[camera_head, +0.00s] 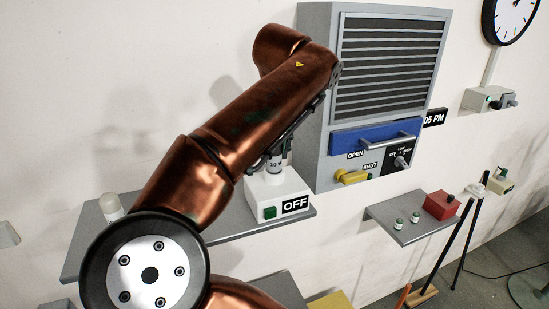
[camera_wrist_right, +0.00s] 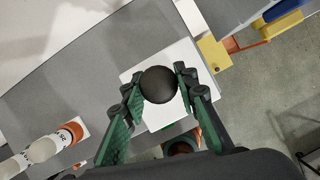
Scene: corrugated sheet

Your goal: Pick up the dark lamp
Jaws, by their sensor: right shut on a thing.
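The dark lamp shows as a round black bulb (camera_wrist_right: 158,84) in the wrist view, over a white box (camera_wrist_right: 165,112). My right gripper (camera_wrist_right: 157,88) has its green-sided fingers on both sides of the bulb and is shut on it. In the head view my right gripper (camera_head: 270,152) is mostly hidden behind my copper arm. A pale part with a "10 W" type label (camera_head: 275,163) shows below it, upright on the white box (camera_head: 277,191) with a green button and an OFF sign. My left gripper is not in view.
The box stands on a grey wall shelf (camera_head: 230,222). Other pale labelled lamps (camera_wrist_right: 42,150) lie lower left in the wrist view. A smaller shelf (camera_head: 409,232) holds a red box.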

